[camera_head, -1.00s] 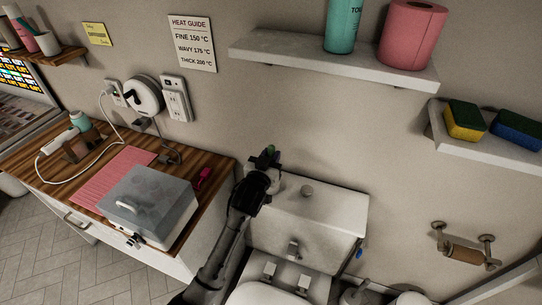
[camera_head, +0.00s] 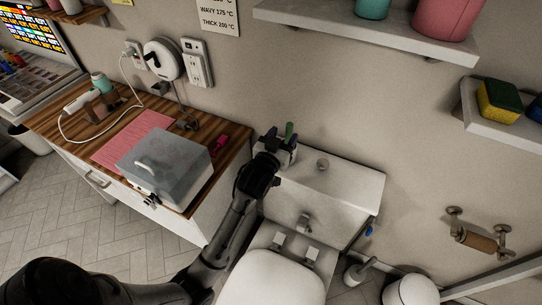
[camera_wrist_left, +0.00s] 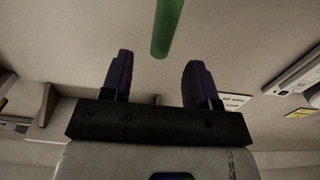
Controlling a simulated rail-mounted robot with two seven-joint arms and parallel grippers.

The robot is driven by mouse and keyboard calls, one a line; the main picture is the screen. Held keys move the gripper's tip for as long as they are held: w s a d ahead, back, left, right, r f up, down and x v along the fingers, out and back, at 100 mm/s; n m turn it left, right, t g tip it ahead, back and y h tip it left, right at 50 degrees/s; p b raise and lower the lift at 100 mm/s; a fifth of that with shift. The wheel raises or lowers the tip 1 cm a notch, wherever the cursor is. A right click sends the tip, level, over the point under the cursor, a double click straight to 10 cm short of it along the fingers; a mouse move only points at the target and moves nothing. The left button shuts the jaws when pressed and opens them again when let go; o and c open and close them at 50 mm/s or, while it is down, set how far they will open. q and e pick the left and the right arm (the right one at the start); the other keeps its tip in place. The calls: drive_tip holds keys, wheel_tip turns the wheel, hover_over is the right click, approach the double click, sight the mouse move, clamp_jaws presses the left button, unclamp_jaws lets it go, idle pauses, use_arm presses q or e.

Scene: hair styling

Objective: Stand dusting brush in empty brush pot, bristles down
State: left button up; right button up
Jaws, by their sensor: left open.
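A slim green handle (camera_head: 289,130), seemingly the dusting brush, stands up by my left gripper (camera_head: 281,138) above the left end of the white cistern. The gripper is open. In the left wrist view the green handle (camera_wrist_left: 168,25) shows beyond and between the two dark fingertips (camera_wrist_left: 158,60), apart from them. Its bristles are hidden. A cut-off white cup (camera_head: 71,5) and a pink one (camera_head: 54,4) stand on the wooden shelf at the top left. I cannot tell which is the empty brush pot. My right gripper is not in view.
The wooden counter (camera_head: 60,128) holds a pink mat (camera_head: 130,140), a grey lidded box (camera_head: 163,165), a magenta item (camera_head: 221,141) and a corded device (camera_head: 80,100). A white shelf (camera_head: 360,35) juts from the wall above. The cistern lid (camera_head: 335,185) is mostly clear.

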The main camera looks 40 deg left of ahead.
use_arm(q)
drive_tip(key=b+v, duration=0.1)
drive_tip(key=v, duration=0.8)
drive_tip(key=shift+s, duration=0.1)
idle(0.7)
drive_tip(key=s+d+f+m+g+h, duration=0.3)
drive_tip(key=s+d+f+g+h, duration=0.15)
drive_tip(key=f+g, duration=0.25)
drive_tip(key=s+d+f+m+g+p, duration=0.1)
drive_tip(key=s+d+g+p, duration=0.2)
drive_tip(key=s, duration=0.7)
drive_tip(key=s+d+f+m+g+h+p, duration=0.1)
drive_tip(key=s+d+f+g+p, duration=0.1)
drive_tip(key=s+p, duration=0.6)
drive_tip(key=shift+s+d+m+g, duration=0.4)
drive_tip(key=shift+s+d+g, duration=0.4)
drive_tip(key=shift+s, duration=0.45)
drive_tip(key=shift+f+h, duration=0.1)
drive_tip(key=shift+h, duration=0.15)
